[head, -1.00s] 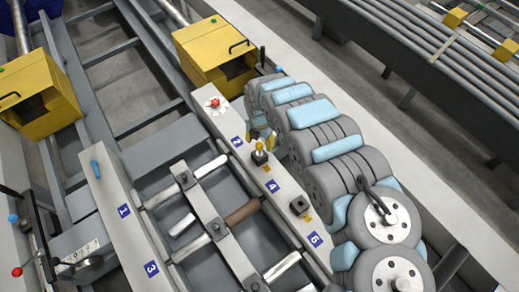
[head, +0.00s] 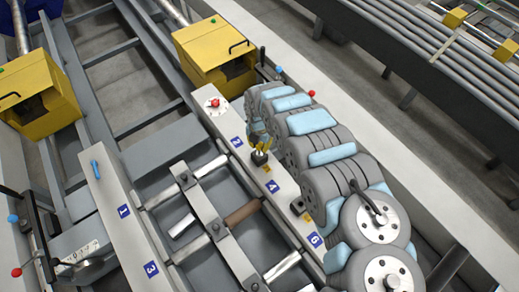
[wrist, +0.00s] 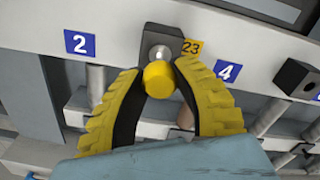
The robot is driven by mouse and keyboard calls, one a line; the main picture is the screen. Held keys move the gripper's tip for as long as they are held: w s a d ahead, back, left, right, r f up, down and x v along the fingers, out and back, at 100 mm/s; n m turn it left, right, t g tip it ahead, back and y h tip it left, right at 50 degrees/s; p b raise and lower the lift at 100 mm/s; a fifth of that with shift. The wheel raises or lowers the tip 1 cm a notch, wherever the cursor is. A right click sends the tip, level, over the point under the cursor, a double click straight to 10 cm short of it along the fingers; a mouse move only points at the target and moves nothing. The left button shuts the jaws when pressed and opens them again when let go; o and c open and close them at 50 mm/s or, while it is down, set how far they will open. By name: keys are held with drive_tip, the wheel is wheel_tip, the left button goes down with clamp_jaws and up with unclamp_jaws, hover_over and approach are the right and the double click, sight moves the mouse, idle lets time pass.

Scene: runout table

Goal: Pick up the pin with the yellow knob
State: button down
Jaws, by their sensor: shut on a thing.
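The pin with the yellow knob (wrist: 159,81) stands at a black block (wrist: 165,40) on the light rail, between the blue labels 2 and 4. A short silver shaft shows between knob and block; how deep it sits is hidden. My gripper (wrist: 158,72) has its two yellow ribbed fingers closed around the knob, one on each side. In the head view my gripper (head: 262,144) is over the same black block (head: 259,158), and the knob is hard to tell from the yellow fingers.
A red knob (head: 214,101) is on the rail's far end, and another red knob (head: 311,93) shows behind my arm. Another black block (head: 298,205) stands near label 6. A yellow housing (head: 213,52) stands at the back. Rollers and a crossbar (head: 215,228) lie left of the rail.

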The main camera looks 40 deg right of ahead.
idle(0.3)
drive_tip(key=shift+r+p, duration=0.45)
drive_tip(key=shift+r, duration=4.5)
